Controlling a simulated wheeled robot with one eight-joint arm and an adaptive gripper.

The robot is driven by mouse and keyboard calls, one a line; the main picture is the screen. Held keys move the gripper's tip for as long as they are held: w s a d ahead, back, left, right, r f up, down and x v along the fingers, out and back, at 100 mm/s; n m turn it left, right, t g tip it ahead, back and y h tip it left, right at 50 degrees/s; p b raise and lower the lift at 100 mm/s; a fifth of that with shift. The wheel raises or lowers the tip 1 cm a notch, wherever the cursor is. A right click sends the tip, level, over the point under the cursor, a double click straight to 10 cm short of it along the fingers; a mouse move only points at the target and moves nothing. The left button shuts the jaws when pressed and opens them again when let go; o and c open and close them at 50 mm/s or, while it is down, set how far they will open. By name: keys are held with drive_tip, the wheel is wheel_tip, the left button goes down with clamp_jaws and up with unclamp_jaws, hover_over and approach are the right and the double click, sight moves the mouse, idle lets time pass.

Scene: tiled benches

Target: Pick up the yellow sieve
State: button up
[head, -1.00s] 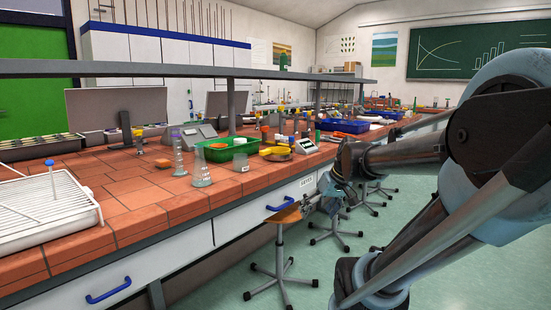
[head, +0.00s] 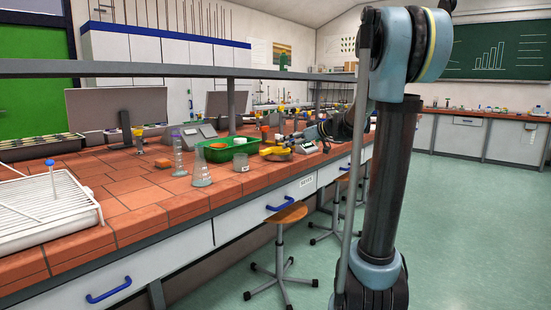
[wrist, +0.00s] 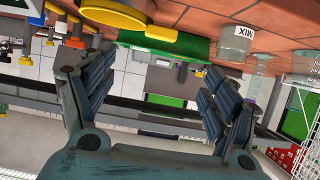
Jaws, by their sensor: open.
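The yellow sieve (head: 274,151) lies on the tiled bench just right of the green tray in the head view. In the wrist view, which is upside down, a large yellow round shape that looks like the sieve (wrist: 112,14) is at the top edge, partly cut off. My gripper (wrist: 158,68) is open with nothing between its fingers.
The green tray (head: 222,151) stands left of the sieve. A shelf rail (head: 170,69) runs above the bench. A stool (head: 287,213) stands in front.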

approach(267, 150)
drive_tip(key=x, duration=0.5)
drive_tip(key=shift+w+r, duration=0.1)
drive_tip(key=shift+r, duration=0.1)
drive_tip(key=shift+x, duration=3)
drive_tip(key=shift+f, duration=0.15)
drive_tip(key=c, duration=1.2)
